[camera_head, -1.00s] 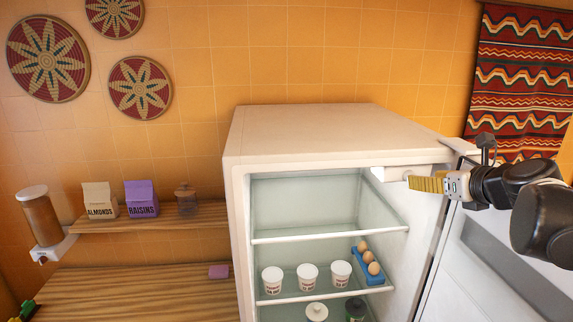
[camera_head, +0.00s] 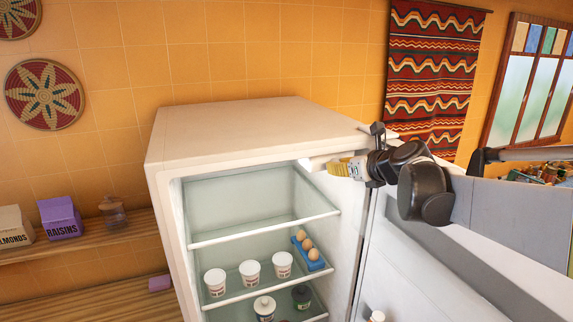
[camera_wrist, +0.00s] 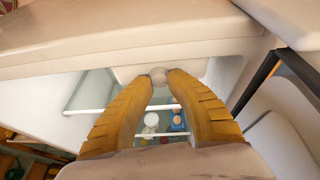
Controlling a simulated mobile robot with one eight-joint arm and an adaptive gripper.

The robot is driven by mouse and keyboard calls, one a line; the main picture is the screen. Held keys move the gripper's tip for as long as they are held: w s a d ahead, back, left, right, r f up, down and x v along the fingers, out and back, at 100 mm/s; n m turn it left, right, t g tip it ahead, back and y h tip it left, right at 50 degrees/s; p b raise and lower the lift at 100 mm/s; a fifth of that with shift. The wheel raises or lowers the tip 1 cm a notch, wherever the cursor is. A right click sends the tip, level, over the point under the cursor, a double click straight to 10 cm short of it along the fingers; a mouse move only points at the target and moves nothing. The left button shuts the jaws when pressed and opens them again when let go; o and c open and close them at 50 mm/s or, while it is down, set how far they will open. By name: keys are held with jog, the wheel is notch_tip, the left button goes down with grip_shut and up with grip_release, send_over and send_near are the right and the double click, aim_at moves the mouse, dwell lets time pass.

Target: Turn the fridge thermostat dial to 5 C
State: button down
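The fridge (camera_head: 250,132) stands open, and a white thermostat housing (camera_head: 318,162) sits under its top at the upper right of the inside. In the wrist view the housing (camera_wrist: 190,68) carries a small round grey dial (camera_wrist: 158,76). My gripper (camera_head: 328,168) reaches in from the right with its yellow fingers at the housing. In the wrist view the fingertips of my gripper (camera_wrist: 159,79) are on either side of the dial and appear to touch it. No scale or marks on the dial are readable, so its setting cannot be told.
The fridge shelves hold white cups (camera_head: 250,272), a blue egg holder (camera_head: 308,252) and jars (camera_head: 265,307). The open fridge door (camera_head: 430,270) is at the right, beneath my arm. A wooden shelf (camera_head: 85,238) with cartons is at the left.

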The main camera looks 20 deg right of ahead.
jog(key=n+h+b, duration=0.1)
jog(key=n+h, duration=0.1)
jog(key=n, duration=0.1)
jog(key=shift+a, duration=0.1)
jog(key=c, duration=1.2)
grip_release()
jog(key=shift+w, duration=0.15)
jog(key=v, duration=1.2)
